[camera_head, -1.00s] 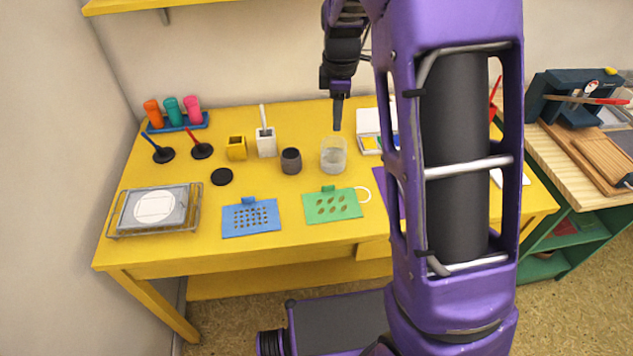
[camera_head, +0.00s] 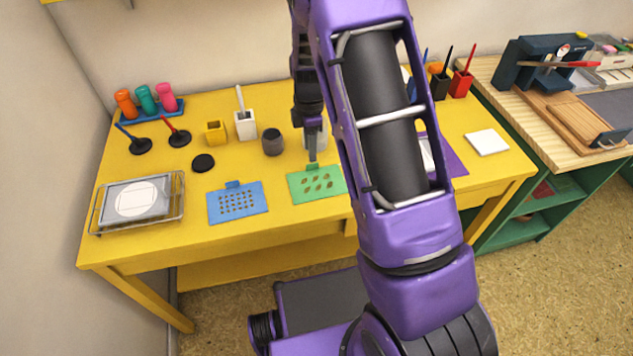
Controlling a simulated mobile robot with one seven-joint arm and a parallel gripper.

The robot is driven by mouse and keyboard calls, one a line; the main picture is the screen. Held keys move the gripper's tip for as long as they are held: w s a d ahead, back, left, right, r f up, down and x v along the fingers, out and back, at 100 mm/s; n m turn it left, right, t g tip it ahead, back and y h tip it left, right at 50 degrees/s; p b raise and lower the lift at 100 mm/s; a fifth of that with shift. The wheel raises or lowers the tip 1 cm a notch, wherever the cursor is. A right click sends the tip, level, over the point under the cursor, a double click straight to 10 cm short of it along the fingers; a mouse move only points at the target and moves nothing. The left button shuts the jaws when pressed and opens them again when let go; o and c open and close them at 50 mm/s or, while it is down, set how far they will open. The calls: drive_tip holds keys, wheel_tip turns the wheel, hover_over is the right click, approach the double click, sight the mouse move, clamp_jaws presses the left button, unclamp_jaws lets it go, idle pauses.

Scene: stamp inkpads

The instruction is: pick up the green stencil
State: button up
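The green stencil (camera_head: 318,186) lies flat on the yellow table (camera_head: 200,250) near its front edge, with leaf-shaped holes and a small tab at its back edge. My arm hides its right end. My gripper (camera_head: 312,156) points down just above the tab at the stencil's back edge. Its fingers show as one narrow dark shape, so I cannot tell whether they are open or shut, or whether they touch the tab.
A blue stencil (camera_head: 238,203) lies left of the green one. Behind are a dark cup (camera_head: 272,142), a black disc (camera_head: 203,163) and a partly hidden glass jar (camera_head: 322,139). A purple sheet (camera_head: 452,163) lies right. A wire tray (camera_head: 177,205) stands at the left.

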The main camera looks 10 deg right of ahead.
sight(312, 164)
drive_tip(key=f, duration=0.5)
drive_tip(key=shift+d+f, duration=0.15)
drive_tip(key=shift+d, duration=0.05)
clamp_jaws()
